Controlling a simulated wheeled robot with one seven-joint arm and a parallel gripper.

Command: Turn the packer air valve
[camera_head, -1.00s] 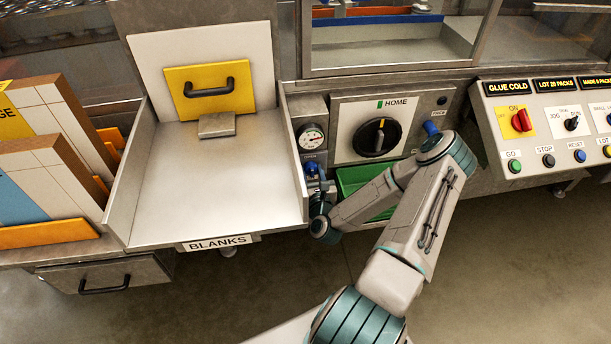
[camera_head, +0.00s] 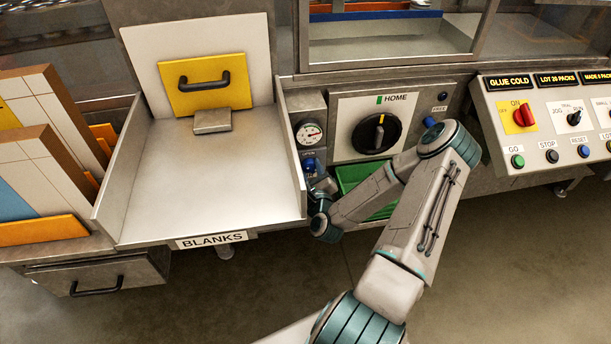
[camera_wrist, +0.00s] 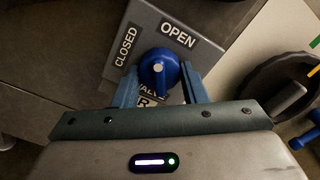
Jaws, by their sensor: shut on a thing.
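The packer air valve is a blue knob (camera_wrist: 158,68) with a pale centre screw, on a grey plate (camera_wrist: 200,57) marked CLOSED at left and OPEN at top in the wrist view. My gripper (camera_wrist: 160,85) has its two blue fingers on either side of the knob and is shut on it. The knob's lower part and some lettering below it are partly hidden. In the head view the valve (camera_head: 309,164) sits under a pressure gauge (camera_head: 309,134), with my gripper (camera_head: 320,184) at it, small and partly covered by my wrist.
The BLANKS tray (camera_head: 299,190) stands close left of the valve. A control panel (camera_head: 545,130) is farther right. Open floor lies in front.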

